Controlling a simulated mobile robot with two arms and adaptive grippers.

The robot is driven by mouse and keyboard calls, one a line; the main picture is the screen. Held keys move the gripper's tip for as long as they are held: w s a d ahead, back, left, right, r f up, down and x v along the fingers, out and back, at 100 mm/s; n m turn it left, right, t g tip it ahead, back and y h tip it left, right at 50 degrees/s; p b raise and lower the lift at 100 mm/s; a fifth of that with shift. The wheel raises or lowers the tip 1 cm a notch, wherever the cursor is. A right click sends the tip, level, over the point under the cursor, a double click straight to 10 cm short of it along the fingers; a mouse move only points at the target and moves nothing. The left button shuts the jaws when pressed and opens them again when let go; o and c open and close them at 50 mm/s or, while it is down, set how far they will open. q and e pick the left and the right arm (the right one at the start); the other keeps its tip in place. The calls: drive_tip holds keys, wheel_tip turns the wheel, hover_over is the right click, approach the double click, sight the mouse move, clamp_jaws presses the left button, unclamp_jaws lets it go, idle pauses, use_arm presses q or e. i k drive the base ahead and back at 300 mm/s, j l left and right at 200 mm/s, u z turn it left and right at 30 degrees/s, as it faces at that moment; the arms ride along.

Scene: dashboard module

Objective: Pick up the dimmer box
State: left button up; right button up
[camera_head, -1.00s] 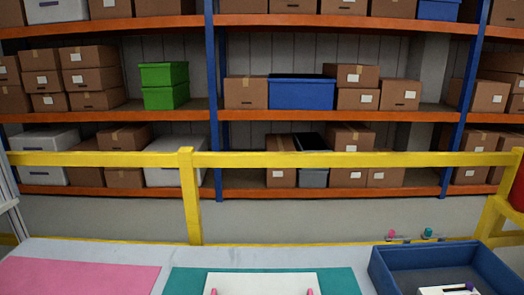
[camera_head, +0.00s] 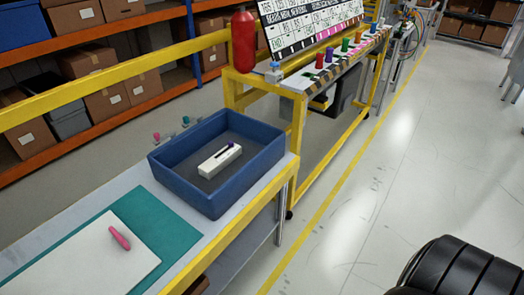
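A small white box with a dark slider on top (camera_head: 220,160), which looks like the dimmer box, lies inside the blue tray (camera_head: 186,189). It sits on the tray's floor, apart from the walls. The tray stands at the far right end of the workbench. Neither of my grippers shows in the head view.
On the bench (camera_head: 30,243) lie a teal mat (camera_head: 178,221) and a white panel (camera_head: 85,262) with a pink piece (camera_head: 120,238). Small pegs (camera_head: 185,121) stand behind the tray. A yellow-framed station with a red cylinder (camera_head: 243,42) is beyond. Floor at right is mostly clear.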

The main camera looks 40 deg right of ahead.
sight(214, 165)
drive_tip(key=z, duration=0.8)
